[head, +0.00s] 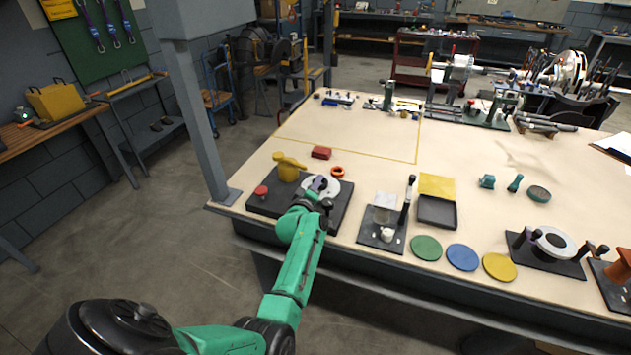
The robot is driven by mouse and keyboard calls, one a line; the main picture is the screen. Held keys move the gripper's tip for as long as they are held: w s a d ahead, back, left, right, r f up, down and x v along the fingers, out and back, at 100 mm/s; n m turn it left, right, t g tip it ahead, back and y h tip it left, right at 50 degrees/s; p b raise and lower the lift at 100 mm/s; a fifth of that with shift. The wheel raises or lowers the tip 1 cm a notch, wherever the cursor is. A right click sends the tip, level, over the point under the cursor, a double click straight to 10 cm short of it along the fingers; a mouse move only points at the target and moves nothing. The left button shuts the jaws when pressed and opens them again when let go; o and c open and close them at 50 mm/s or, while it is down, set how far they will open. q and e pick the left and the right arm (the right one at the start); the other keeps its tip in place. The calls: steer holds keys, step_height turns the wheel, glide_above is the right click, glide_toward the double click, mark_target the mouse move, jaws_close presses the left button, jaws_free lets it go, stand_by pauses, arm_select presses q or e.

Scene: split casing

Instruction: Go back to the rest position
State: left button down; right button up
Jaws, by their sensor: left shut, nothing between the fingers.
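My left arm, green and black, comes in from the lower left and reaches up to the near left part of the workbench (470,165). My left gripper (318,185) is shut and empty. It is over a dark base plate (262,205), in front of a white round part (333,188) that it partly hides. I cannot tell whether the fingertips touch anything. A yellow part (288,168) and a red knob (261,192) stand on the same plate. My right gripper is not in view.
A red block (321,152) and an orange ring (337,171) lie behind the plate. To the right are a fixture with an upright black handle (408,200), a dark tray (437,212), and green (426,247), blue (462,257) and yellow discs (499,267). A grey post (194,120) stands left.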

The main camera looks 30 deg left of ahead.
arm_select(q)
steer(key=s+d+f+m+g+h, duration=0.15)
steer(key=s+d+m+g, duration=0.35)
steer(key=s, duration=0.6)
steer(key=s+d+f+m+g+h, duration=0.1)
steer(key=s+d+f+m+g, duration=0.2)
steer(key=s+m, duration=0.65)
steer(key=s+d+f+m+g+h, duration=0.1)
steer(key=s+d+m+g+h, duration=0.25)
steer(key=s, duration=1.05)
steer(key=s+f+g+y+b, duration=0.1)
steer(key=s+f+g+y, duration=0.15)
steer(key=f, duration=2.45)
steer(key=s+a+f+g, duration=0.1)
steer(key=s+a+f, duration=0.1)
steer(key=s+f, duration=1)
steer(key=s, duration=0.4)
steer(key=shift+a+f+b, duration=0.35)
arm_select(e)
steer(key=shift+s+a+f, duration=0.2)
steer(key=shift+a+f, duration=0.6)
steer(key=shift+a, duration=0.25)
